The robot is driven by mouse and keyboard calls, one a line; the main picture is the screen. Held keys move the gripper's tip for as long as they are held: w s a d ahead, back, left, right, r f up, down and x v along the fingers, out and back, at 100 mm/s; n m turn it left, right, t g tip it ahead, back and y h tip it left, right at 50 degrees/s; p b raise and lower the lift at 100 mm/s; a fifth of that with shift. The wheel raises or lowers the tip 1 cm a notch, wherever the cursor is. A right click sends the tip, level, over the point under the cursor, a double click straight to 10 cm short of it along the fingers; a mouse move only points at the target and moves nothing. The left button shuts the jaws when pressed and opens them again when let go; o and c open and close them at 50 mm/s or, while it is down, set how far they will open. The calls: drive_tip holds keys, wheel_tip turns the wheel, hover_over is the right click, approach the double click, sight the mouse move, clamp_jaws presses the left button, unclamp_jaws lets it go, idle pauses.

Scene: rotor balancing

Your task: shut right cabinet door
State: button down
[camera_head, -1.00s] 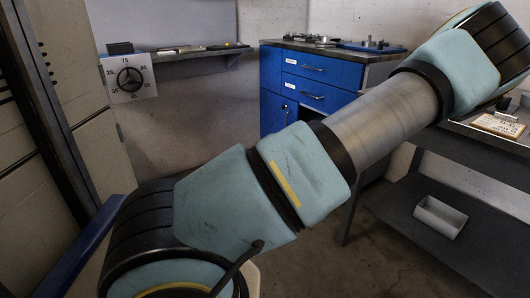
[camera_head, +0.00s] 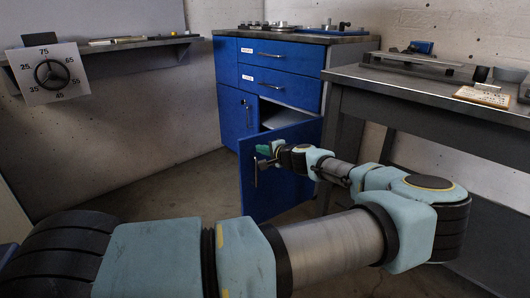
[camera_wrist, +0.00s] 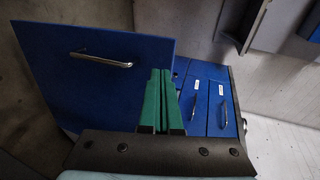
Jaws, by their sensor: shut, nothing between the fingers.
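The blue cabinet (camera_head: 226,71) stands at the back with its right door (camera_head: 285,182) swung open. The open door shows a bar handle (camera_head: 256,172) near its free edge. In the wrist view the door panel (camera_wrist: 60,85) fills the left, its bar handle (camera_wrist: 100,60) facing me. My gripper (camera_head: 263,149) is at the door's upper part, close to its free edge. Its green fingers (camera_wrist: 160,78) are shut together and empty, overlapping the panel's right edge in the wrist view. I cannot tell whether they touch the door. The left door (camera_head: 230,112) is closed.
Two closed drawers (camera_head: 281,70) sit above the doors. A dark workbench (camera_head: 425,90) stands right of the cabinet, close to my arm. Floor left of the door is clear.

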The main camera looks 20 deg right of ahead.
sight(246, 142)
drive_tip(key=x, duration=0.7)
drive_tip(key=shift+w+r+b, duration=0.15)
drive_tip(key=shift+r+b, duration=0.2)
drive_tip(key=shift+r, duration=0.05)
drive_tip(key=shift+w+a, duration=0.15)
drive_tip(key=shift+w, duration=0.3)
drive_tip(key=shift+w+a, duration=0.1)
